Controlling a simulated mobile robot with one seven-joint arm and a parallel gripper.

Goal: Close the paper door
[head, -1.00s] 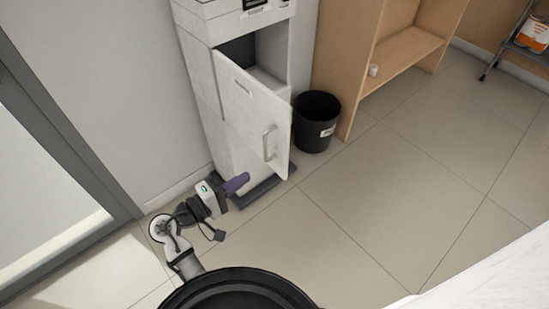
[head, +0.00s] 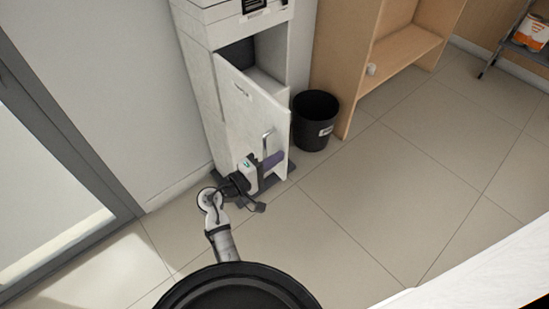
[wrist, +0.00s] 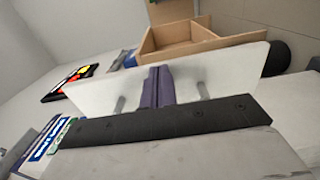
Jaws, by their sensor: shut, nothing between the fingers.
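The paper door (head: 243,120) is a white panel on the front of a tall white cabinet (head: 205,90). It stands partly open, attached at its left side, with its free right edge swung out. The dark compartment (head: 238,54) shows above its top edge. A grey bar handle (head: 266,143) is on its outer face. My gripper (head: 273,160) is at the lower part of the door by the handle, its purple fingers shut and empty. In the wrist view the fingers (wrist: 158,86) point at the white door panel (wrist: 225,72), between the handle's two posts. I cannot tell whether they touch it.
A black bin (head: 316,120) stands just right of the cabinet. The tiled floor (head: 390,200) to the right is clear. A glass door frame (head: 70,130) is at left.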

